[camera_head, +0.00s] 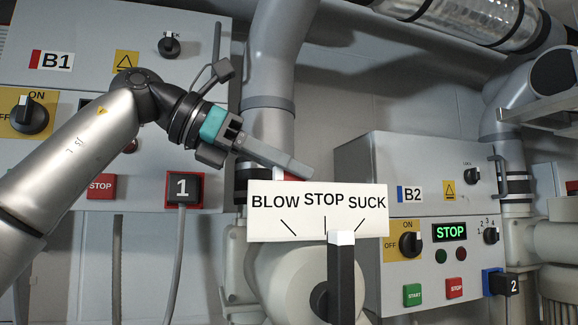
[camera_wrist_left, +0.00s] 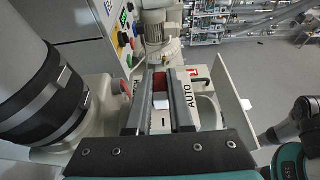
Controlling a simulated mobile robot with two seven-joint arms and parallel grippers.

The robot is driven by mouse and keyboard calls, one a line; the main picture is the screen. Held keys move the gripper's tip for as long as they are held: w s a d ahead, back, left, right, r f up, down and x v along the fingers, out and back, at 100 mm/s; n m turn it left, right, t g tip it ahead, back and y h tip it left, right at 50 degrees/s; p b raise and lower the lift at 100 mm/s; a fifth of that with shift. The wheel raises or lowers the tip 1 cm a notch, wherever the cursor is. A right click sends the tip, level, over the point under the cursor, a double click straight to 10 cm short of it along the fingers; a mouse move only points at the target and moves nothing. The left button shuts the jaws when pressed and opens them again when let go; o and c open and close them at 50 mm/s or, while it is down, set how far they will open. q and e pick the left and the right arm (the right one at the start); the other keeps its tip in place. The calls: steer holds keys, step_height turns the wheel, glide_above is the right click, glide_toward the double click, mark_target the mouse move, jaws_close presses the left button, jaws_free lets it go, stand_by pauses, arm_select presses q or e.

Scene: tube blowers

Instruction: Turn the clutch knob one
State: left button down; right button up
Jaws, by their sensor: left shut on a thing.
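My left gripper (camera_head: 302,172) reaches in from the left, behind the upper edge of the white BLOW/STOP/SUCK plate (camera_head: 262,231). It is shut on a red knob, whose red top (camera_head: 292,177) just shows above the plate. In the left wrist view, the dark red knob (camera_wrist_left: 160,78) with a white end lies between the two fingers (camera_wrist_left: 159,104). An AUTO label (camera_wrist_left: 191,95) and a red mark are beside the right finger. Most of the knob is hidden by the plate in the head view.
A black lever (camera_head: 342,280) with a white top stands in front of the plate, pointing up between STOP and SUCK. Control box B1 (camera_head: 75,85) is behind my left arm. Control box B2 (camera_head: 350,180) at right has a green STOP display (camera_head: 450,231). Thick grey pipes rise behind.

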arm_select(q)
steer(key=c, duration=0.8)
jaws_free()
steer(key=shift+a, duration=0.1)
steer(key=v, duration=1.5)
steer(key=shift+r, duration=0.2)
